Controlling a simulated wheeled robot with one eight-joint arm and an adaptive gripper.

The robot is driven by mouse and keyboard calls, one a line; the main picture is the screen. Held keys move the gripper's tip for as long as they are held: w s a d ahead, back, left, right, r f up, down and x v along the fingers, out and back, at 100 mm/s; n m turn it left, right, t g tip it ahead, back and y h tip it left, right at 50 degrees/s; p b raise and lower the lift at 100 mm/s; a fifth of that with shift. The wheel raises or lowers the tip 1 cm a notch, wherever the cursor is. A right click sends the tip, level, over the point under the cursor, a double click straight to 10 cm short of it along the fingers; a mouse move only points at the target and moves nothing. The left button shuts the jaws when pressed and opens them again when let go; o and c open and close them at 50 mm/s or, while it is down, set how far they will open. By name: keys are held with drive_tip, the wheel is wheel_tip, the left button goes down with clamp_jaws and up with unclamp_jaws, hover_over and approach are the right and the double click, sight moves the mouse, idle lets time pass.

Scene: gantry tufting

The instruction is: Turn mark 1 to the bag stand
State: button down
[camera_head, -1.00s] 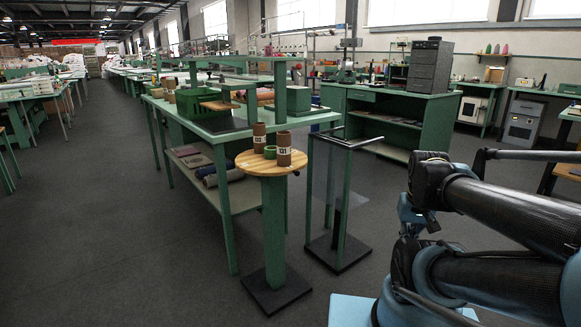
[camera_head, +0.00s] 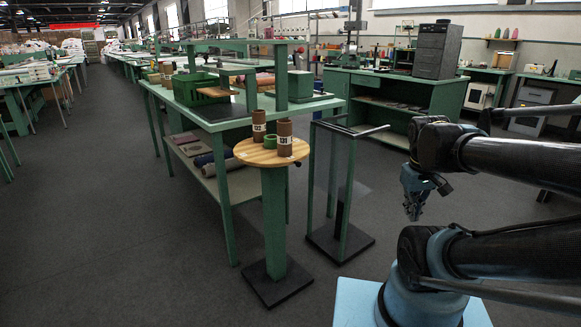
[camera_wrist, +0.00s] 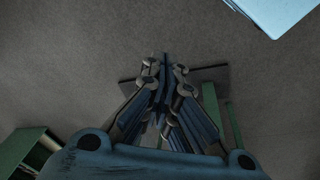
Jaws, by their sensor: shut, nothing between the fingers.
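Two brown cylinders stand on a round wooden-topped pedestal (camera_head: 248,156). The front cylinder (camera_head: 285,138) carries a white label that seems to read 131; the rear one (camera_head: 259,127) also has a white label. A green ring (camera_head: 270,142) lies between them. I cannot tell which is mark 1. What may be the bag stand is a green open-topped frame (camera_head: 348,190) on a dark base, right of the pedestal. My gripper (camera_head: 413,215) hangs pointing down, right of that frame and apart from it. In the wrist view my gripper (camera_wrist: 164,62) is shut and empty.
A green workbench (camera_head: 222,122) with a green crate (camera_head: 200,88) and spools stands behind the pedestal. A green cabinet (camera_head: 388,85) with a dark drawer unit (camera_head: 437,58) stands farther back. Open grey floor (camera_head: 110,240) lies to the left.

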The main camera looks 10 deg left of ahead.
drive_tip(key=w+a+r+n+t+h, duration=0.15)
drive_tip(key=w+a+r+n, duration=0.25)
drive_tip(key=w+a+n, duration=0.4)
drive_tip(key=w+a+r+n+h, duration=0.2)
drive_tip(key=w+a+r+n, duration=0.35)
drive_tip(key=a, duration=0.35)
drive_tip(key=s+a+n+t, duration=0.2)
drive_tip(key=a+n, duration=0.4)
drive_tip(key=a, duration=0.8)
drive_tip(key=s+a+n+t, duration=0.15)
drive_tip(key=a+n, duration=0.45)
drive_tip(key=a, duration=0.8)
drive_tip(key=w+r+x, duration=0.1)
drive_tip(key=x, duration=1.2)
drive_tip(key=shift+w+d+r, duration=0.15)
drive_tip(key=shift+w+d, duration=0.2)
drive_tip(key=shift+w, duration=0.15)
drive_tip(key=shift+n, duration=0.25)
